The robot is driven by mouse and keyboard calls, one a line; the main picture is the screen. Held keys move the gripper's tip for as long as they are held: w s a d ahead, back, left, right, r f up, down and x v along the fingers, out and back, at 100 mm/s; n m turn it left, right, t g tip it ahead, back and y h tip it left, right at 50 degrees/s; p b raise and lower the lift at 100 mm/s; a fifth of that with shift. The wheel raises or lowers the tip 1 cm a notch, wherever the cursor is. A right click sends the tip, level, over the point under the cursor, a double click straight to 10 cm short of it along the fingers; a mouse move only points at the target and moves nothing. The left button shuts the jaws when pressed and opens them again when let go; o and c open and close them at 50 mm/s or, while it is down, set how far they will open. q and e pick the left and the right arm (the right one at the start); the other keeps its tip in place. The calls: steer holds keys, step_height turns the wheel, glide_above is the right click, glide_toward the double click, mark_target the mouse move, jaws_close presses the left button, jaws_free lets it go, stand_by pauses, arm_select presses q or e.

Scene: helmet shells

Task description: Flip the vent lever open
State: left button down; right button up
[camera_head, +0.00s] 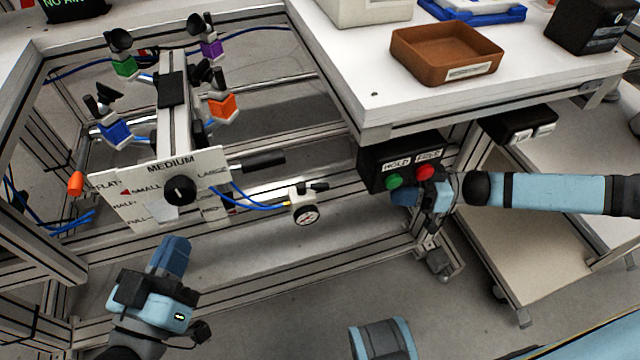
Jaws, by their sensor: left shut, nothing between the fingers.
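A small black lever (319,186) sits on a white valve body just above a round pressure gauge (305,215). It lies roughly level, and blue hoses run to the valve from the left. I take it to be the vent lever; no label on it is readable. My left gripper (174,246) is at the lower left, below the dial panel, shut and empty, well apart from the lever. My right gripper (405,196) is at the button box below the table edge, just under the green button; its fingers are partly hidden and I cannot tell their opening.
A white panel (134,210) with a black selector knob (180,190) stands left of the gauge. Coloured suction-cup holders rise behind it. The button box (372,165) has green and red buttons. A brown tray (446,52) sits on the white table (350,60). Aluminium rails surround the gauge.

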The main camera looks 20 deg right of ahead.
steer(key=b, duration=0.4)
glide_toward(316, 186)
steer(key=x, duration=0.5)
arm_select(q)
steer(key=shift+d+f+m+g, duration=0.15)
steer(key=shift+f+g, duration=0.45)
steer(key=shift+f, duration=0.85)
steer(key=shift+d+f+m+g, duration=0.15)
steer(key=shift+f+g, duration=0.45)
steer(key=shift+f, duration=0.8)
arm_select(e)
steer(key=shift+w+a+f, duration=0.2)
steer(key=shift+a, duration=0.2)
steer(key=shift+w+a+f, duration=0.15)
steer(key=shift+w+a, duration=0.05)
steer(key=shift+a, duration=0.2)
steer(key=shift+c, duration=0.3)
